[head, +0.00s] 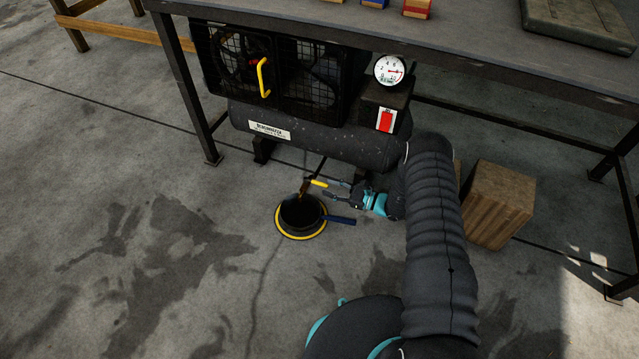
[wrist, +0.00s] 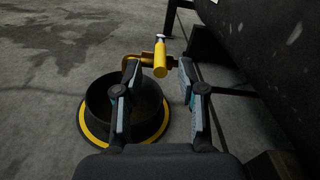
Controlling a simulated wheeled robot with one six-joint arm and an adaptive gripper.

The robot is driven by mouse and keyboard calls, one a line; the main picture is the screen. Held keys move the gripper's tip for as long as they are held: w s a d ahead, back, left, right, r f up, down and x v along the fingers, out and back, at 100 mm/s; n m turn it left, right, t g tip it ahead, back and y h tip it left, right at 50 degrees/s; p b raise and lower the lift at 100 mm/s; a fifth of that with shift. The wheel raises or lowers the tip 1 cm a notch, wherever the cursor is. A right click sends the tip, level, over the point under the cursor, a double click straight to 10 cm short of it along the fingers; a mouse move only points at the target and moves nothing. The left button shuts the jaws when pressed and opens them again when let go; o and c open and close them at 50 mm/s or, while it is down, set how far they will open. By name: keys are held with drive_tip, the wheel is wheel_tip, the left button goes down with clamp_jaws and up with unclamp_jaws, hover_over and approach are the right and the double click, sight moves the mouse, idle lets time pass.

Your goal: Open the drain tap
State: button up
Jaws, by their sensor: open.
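The drain tap is a brass fitting with a yellow lever (head: 319,183) under the compressor's dark tank (head: 310,139). In the wrist view, the yellow lever (wrist: 160,60) points toward the camera, and the brass body (wrist: 133,63) bends down beside it. My gripper (head: 335,188) is low under the tank, to the right of the tap. In the wrist view, my gripper (wrist: 158,68) is open, with one finger on each side of the lever. I cannot tell whether either finger touches it. A black pan with a yellow rim (head: 282,230) stands on the floor below the tap.
A wooden block (head: 498,205) stands on the floor to the right of my arm. The workbench (head: 480,45) overhangs the compressor. The floor to the left is clear, with dark stains.

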sight(313, 182)
drive_tip(key=shift+x, duration=2.4)
clamp_jaws()
